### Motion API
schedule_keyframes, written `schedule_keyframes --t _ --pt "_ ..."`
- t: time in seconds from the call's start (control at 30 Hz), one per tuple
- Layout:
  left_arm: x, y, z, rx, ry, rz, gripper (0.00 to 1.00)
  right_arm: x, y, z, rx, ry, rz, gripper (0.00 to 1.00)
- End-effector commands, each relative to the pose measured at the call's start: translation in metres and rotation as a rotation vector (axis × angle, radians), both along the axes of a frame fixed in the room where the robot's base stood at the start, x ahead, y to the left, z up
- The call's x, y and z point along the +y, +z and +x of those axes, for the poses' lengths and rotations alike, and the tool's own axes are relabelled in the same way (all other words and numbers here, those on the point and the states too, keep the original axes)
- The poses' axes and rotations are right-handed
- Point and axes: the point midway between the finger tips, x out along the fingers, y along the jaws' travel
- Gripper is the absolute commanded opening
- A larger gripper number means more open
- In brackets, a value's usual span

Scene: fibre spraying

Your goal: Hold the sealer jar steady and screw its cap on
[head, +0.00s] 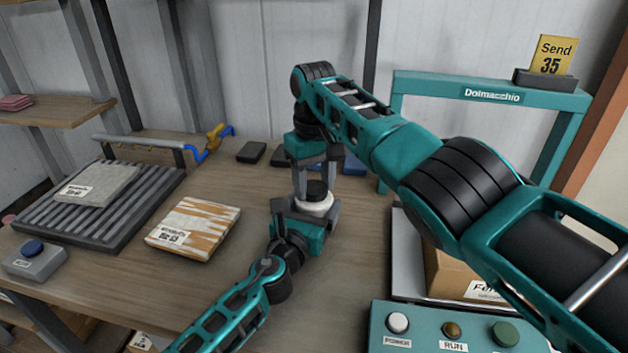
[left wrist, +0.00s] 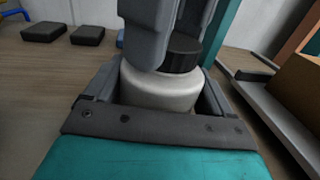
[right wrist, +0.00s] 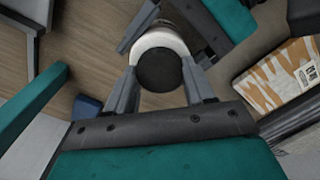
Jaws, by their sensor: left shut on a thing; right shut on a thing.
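The sealer jar (head: 316,207) is a squat white jar, upright on the wooden table; it also shows in the left wrist view (left wrist: 155,92). My left gripper (head: 305,214) is shut around its body from the near side. The black cap (head: 317,188) sits on top of the jar, and its round top shows in the right wrist view (right wrist: 160,70). My right gripper (head: 316,180) points down from above and is shut on the cap, one finger on each side. In the left wrist view its fingers hide part of the cap, so I cannot tell how tightly it is seated.
A patterned panel (head: 194,228) and a ribbed rack (head: 100,212) with a grey slab lie to the left. Dark blocks (head: 251,152) lie behind. A cardboard box (head: 450,275) stands under a teal frame (head: 480,92) at right, behind a button panel (head: 455,330). The table between panel and jar is clear.

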Motion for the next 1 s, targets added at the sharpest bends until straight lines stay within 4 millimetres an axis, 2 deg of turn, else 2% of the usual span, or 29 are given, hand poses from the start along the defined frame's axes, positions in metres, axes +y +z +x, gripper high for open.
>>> schedule_keyframes --t 0.03,0.3,0.57,0.67,0.77,1.0 --pt "0.000 -0.001 0.000 0.001 0.000 0.000 0.00 0.000 0.000 0.000 0.001 0.001 0.001 0.56" --pt "0.000 -0.001 0.000 0.001 0.000 0.000 0.00 0.000 0.000 0.000 0.001 0.003 0.001 0.82" --pt "0.000 -0.001 0.000 0.001 0.000 0.000 0.00 0.000 0.001 0.000 -0.001 0.003 0.001 0.83" --pt "0.000 -0.001 0.000 0.001 0.000 0.000 0.00 0.000 0.007 0.001 -0.003 0.004 0.002 0.83" --pt "0.000 -0.001 0.000 0.001 0.000 0.000 0.00 0.000 0.021 0.001 -0.003 0.004 0.002 0.83" --pt "0.000 -0.001 0.000 0.001 0.000 0.000 0.00 0.001 0.078 0.000 -0.005 0.004 0.002 0.83"
